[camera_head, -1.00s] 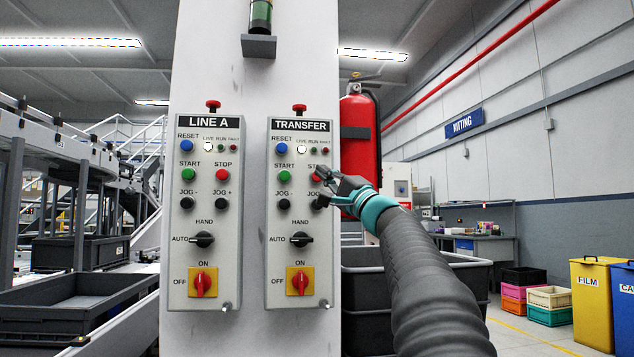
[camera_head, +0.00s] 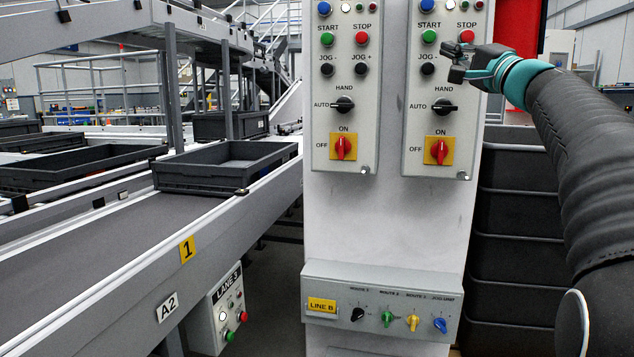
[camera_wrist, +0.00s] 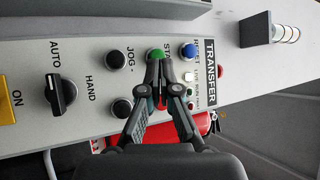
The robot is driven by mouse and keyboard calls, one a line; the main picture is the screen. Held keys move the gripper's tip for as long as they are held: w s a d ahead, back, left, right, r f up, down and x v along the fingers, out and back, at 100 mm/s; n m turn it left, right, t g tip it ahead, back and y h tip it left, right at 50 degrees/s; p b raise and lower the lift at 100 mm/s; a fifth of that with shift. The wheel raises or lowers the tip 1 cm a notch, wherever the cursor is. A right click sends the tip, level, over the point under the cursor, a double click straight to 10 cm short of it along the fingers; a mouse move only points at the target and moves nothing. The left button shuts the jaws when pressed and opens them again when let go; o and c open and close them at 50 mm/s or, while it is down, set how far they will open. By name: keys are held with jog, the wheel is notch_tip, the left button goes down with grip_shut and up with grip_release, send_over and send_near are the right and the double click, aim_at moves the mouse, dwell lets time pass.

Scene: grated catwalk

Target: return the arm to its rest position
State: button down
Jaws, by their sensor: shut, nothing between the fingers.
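My gripper (camera_head: 456,61) is in front of the TRANSFER panel (camera_head: 410,150), near its STOP and JOG buttons in the head view. It is shut and empty. In the wrist view the closed fingertips (camera_wrist: 157,80) point at the panel and overlap the green START button (camera_wrist: 157,55). I cannot tell whether they touch it. My arm (camera_head: 590,150) reaches in from the right side of the head view, bent toward the panel. The gripper hides part of the lower right of the panel's button rows.
The LINE A panel (camera_head: 345,110) hangs to the left on the same white column (camera_head: 385,225). A LINE B box (camera_head: 380,305) with several knobs sits lower. A conveyor (camera_head: 100,260) with grey trays (camera_head: 225,170) runs at left. Dark stacked bins (camera_head: 515,230) stand at right behind my arm.

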jog(key=s+a+f+n+g+h, duration=0.1)
jog(key=s+a+f+n+g, duration=0.15)
jog(key=s+a+f, duration=0.45)
jog(key=s+a+f+n+g, duration=0.15)
jog(key=a+f+g, duration=0.25)
jog(key=f, duration=0.6)
jog(key=s+a+f+n+g+h, duration=0.1)
jog(key=s+a+f+n+g, duration=0.15)
jog(key=s+a+f, duration=0.45)
jog(key=s+d+f+n+g+h, duration=0.2)
jog(key=s+f+g+h, duration=0.1)
jog(key=s+f, duration=0.7)
jog(key=s+d+f+n+g+h+p, duration=0.1)
jog(key=s+d+f+n+g+h, duration=0.1)
jog(key=s+f, duration=0.8)
notch_tip(320, 180, down, 6)
jog(key=shift+f+n+g+h+p, duration=0.1)
jog(key=shift+n+g+h+p, duration=0.2)
jog(key=shift+n+g+h, duration=0.3)
